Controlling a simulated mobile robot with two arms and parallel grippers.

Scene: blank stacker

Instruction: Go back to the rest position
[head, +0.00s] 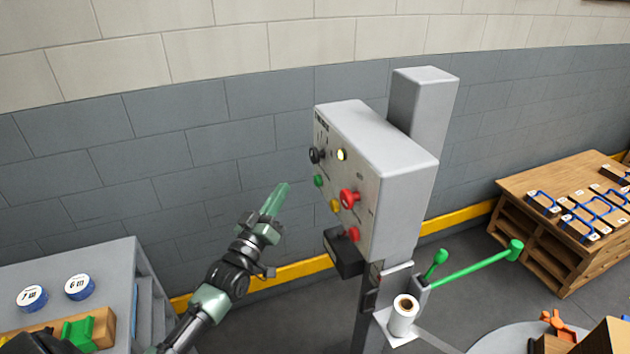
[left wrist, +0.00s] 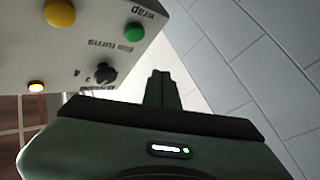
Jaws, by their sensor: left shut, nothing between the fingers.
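My left gripper (head: 284,186) is shut and empty. It is raised in the air, to the left of a grey control box (head: 400,165) in the head view. A gap shows between its fingertips and the box's button face in that view. The left wrist view shows the shut fingers (left wrist: 161,82) with the control box's panel (left wrist: 50,60) at upper left, carrying a green button (left wrist: 134,32), a yellow button (left wrist: 60,12) and a black knob (left wrist: 105,73). My right gripper is not in view.
A grey cabinet (head: 110,262) with blue-rimmed discs stands at lower left. A wooden table (head: 545,175) with blue-strapped items stands at right. A block wall (head: 210,140) is behind.

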